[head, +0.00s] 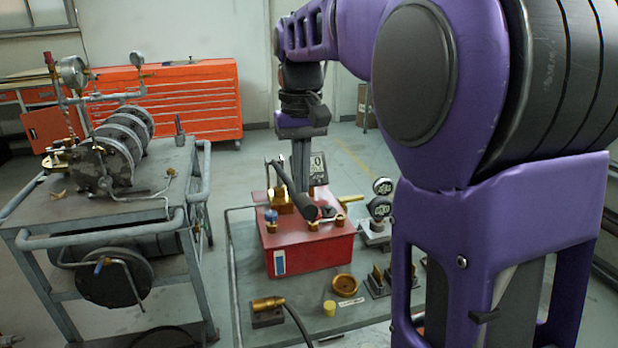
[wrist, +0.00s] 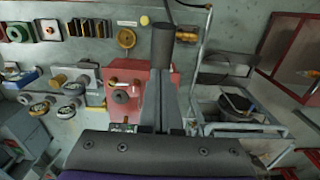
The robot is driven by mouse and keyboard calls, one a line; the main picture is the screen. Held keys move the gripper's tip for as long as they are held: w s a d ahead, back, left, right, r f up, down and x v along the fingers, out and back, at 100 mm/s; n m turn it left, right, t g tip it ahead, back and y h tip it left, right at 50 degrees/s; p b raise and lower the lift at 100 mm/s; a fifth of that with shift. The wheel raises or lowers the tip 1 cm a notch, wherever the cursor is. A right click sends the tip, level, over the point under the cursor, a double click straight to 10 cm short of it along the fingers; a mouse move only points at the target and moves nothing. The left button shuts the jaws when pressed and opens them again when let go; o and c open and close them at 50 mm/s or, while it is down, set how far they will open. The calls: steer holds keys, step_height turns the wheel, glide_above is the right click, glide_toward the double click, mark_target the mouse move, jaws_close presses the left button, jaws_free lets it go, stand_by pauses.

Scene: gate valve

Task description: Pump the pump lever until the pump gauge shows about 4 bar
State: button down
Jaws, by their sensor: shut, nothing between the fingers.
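The red pump box (head: 310,250) stands on a low grey bench, right of centre in the head view, and also shows in the wrist view (wrist: 128,75). Its black pump lever (head: 291,190) slants across the top. In the wrist view a dark bar with a round end (wrist: 162,45), which looks like the lever, lies just past the fingertips. My gripper (head: 301,186) points down over the box, its fingers (wrist: 160,80) shut and empty. I cannot tell whether they touch the lever. Two dial gauges (head: 381,208) stand right of the box; their readings are too small to tell.
A grey cart (head: 110,215) with piping and gauges stands to the left. On the bench lie a brass ring (head: 345,285), a yellow cap (head: 329,308) and a brass fitting with a hose (head: 267,306). An orange cabinet (head: 190,95) is behind.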

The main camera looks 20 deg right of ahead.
step_height(320, 180, down, 10)
steer(key=shift+r, duration=0.2)
stand_by(0.8)
step_height(320, 180, up, 10)
steer(key=p, duration=0.8)
steer(key=shift+f, duration=0.4)
stand_by(0.7)
